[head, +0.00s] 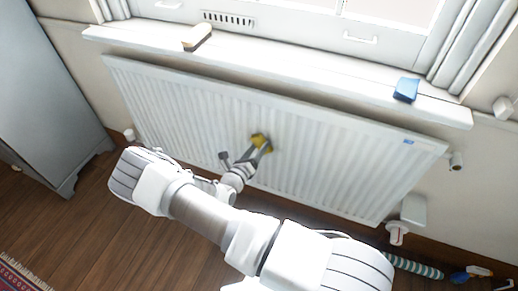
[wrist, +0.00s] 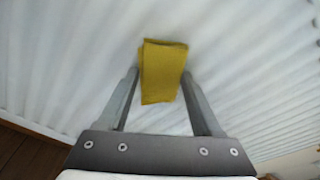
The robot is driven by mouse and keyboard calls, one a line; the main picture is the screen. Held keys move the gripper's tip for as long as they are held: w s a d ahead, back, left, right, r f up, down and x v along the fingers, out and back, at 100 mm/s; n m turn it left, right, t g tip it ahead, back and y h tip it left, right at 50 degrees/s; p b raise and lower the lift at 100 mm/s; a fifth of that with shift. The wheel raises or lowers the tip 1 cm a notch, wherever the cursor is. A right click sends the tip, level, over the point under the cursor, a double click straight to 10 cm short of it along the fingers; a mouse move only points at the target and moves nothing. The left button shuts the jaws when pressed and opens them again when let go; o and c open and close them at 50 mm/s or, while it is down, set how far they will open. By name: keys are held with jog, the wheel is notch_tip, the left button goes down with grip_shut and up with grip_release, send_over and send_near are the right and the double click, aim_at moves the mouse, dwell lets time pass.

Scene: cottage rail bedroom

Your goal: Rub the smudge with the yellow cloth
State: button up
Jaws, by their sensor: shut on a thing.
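The yellow cloth (head: 261,140) is at the front of the white ribbed radiator (head: 340,150), near its middle. My gripper (head: 257,149) is shut on the cloth and points at the radiator. In the wrist view the folded cloth (wrist: 163,65) stands between the two fingers of my gripper (wrist: 161,80), with the pale ribs (wrist: 70,60) behind it. I cannot tell whether the cloth touches the panel or is just off it. I cannot clearly make out the smudge; the cloth and fingers cover part of the panel.
A windowsill (head: 290,69) runs above the radiator, with a cream and brown block (head: 197,37) and a blue block (head: 406,89) on it. A grey cabinet (head: 50,90) stands at left. A valve (head: 396,232) and a striped roll (head: 415,266) are low at right.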

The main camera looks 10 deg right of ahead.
jog(key=shift+f+p+v, duration=0.2)
jog(key=shift+p+v, duration=0.1)
jog(key=shift+v, duration=1.15)
jog(key=shift+f+p+v, duration=0.15)
jog(key=shift+p+v, duration=0.15)
jog(key=shift+v, duration=1.2)
jog(key=shift+s+d, duration=0.15)
jog(key=shift+s, duration=0.1)
jog(key=v, duration=0.3)
jog(key=shift+f, duration=0.2)
jog(key=shift+d, duration=0.1)
jog(key=shift+w+r+x, duration=0.1)
jog(key=shift+r+x, duration=0.1)
jog(key=shift+x, duration=1.5)
jog(key=shift+w+r+x, duration=0.15)
jog(key=shift+r+x, duration=0.05)
jog(key=shift+x, duration=1.45)
jog(key=shift+w+d, duration=0.4)
jog(key=shift+w, duration=0.45)
